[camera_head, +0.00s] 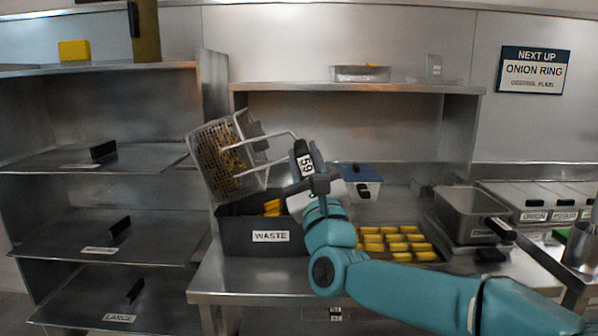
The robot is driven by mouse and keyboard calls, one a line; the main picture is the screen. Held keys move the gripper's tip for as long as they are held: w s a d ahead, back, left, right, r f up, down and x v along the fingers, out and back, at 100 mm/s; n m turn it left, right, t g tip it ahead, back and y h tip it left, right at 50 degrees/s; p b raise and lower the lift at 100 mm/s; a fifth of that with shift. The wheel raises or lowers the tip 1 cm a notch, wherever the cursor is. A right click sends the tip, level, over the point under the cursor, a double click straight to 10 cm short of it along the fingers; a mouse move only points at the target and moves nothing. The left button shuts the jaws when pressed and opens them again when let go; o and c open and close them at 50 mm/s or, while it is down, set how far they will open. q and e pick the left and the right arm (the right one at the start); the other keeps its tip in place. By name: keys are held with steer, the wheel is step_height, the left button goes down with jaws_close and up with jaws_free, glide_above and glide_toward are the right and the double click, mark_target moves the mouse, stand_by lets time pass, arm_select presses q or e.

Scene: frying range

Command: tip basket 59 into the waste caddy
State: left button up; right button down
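Basket 59 (212,166), a wire mesh basket with a black handle labelled 59, is held up in the air above the left end of the waste caddy. It is tilted, and brown-yellow food shows inside through the mesh. My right gripper (318,185), on the teal arm from the right, is shut on the basket's handle. The dark waste caddy (234,237), labelled WASTE, stands on the steel counter below, with some yellow pieces in it. My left gripper is not in view.
A tray of yellow pieces (428,256) lies right of the caddy. A blue-lidded white container (368,190) stands behind. A steel pan (463,207) with black handle is at right. Shelves (150,156) fill the left; an overhead shelf (290,87) spans behind.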

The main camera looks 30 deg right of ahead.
steer(key=s+d+f+m+g+h+b, duration=0.2)
steer(key=f+m+h+b, duration=0.5)
steer(key=b, duration=0.7)
steer(key=shift+d+f+m+g, duration=0.4)
steer(key=shift+d+f+m, duration=0.4)
steer(key=shift+m, duration=0.6)
steer(key=shift+r, duration=0.1)
